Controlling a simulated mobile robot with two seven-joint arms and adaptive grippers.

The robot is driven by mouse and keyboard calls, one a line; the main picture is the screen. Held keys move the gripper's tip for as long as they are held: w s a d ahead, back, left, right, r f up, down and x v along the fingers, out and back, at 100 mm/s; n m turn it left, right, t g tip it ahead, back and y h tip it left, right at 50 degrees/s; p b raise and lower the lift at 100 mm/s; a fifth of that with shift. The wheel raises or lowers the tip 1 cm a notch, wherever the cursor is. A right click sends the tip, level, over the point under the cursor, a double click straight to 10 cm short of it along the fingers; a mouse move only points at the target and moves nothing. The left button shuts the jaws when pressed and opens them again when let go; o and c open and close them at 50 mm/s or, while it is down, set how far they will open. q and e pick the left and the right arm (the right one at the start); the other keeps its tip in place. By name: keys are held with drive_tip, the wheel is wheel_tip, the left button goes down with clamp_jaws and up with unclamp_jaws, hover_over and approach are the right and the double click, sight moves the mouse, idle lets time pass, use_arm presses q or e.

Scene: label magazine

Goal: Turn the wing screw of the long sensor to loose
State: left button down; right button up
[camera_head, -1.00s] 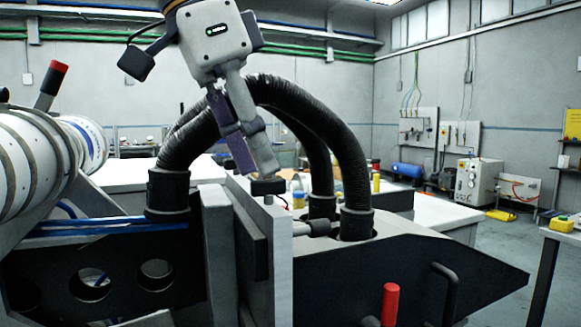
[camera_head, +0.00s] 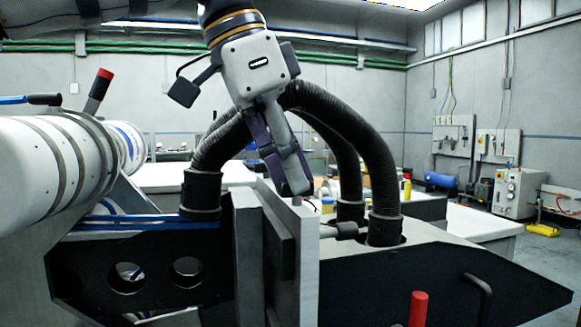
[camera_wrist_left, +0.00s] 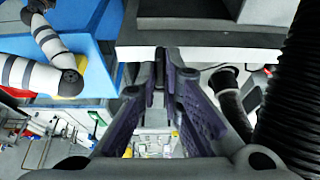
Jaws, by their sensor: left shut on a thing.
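My left gripper (camera_head: 293,190) reaches down from the top of the head view, its fingertips at the top edge of an upright pale plate (camera_head: 305,262). In the left wrist view the fingers (camera_wrist_left: 160,68) converge, shut on a small dark part (camera_wrist_left: 160,54) at the plate's edge. It looks like the wing screw, but its wings and angle are hidden between the fingertips. A short grey cylinder (camera_head: 345,230) sticks out from the plate's right side; I cannot tell whether it is the long sensor. My right gripper is not in view.
Thick black ribbed hoses (camera_head: 365,150) arch close behind the gripper. A black side panel with round holes (camera_head: 150,270) stands left and a black housing (camera_head: 450,270) right. A red-capped handle (camera_head: 418,308) stands in front.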

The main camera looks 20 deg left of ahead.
use_arm(q)
drive_tip(key=shift+n, duration=0.3)
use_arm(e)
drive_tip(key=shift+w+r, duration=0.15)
use_arm(q)
drive_tip(key=shift+s+r+n+t+y, duration=0.15)
drive_tip(key=shift+n+t+y, duration=0.15)
drive_tip(key=shift+n, duration=0.4)
drive_tip(key=n, duration=0.2)
drive_tip(key=shift+d+n+t+y+p, duration=0.15)
drive_tip(key=shift+n+t+y+p, duration=0.15)
drive_tip(key=shift+p, duration=0.05)
drive_tip(key=n+y, duration=0.1)
drive_tip(key=n, duration=0.2)
drive_tip(key=n+y, duration=0.1)
drive_tip(key=n, duration=0.2)
drive_tip(key=shift+d+t+y, duration=0.2)
drive_tip(key=shift+t+y, duration=0.1)
drive_tip(key=shift+t, duration=0.1)
drive_tip(key=n+y, duration=0.1)
drive_tip(key=n, duration=0.2)
drive_tip(key=n+y, duration=0.1)
drive_tip(key=n, duration=0.2)
drive_tip(key=shift+d+n+g, duration=0.15)
drive_tip(key=shift+n+g, duration=0.15)
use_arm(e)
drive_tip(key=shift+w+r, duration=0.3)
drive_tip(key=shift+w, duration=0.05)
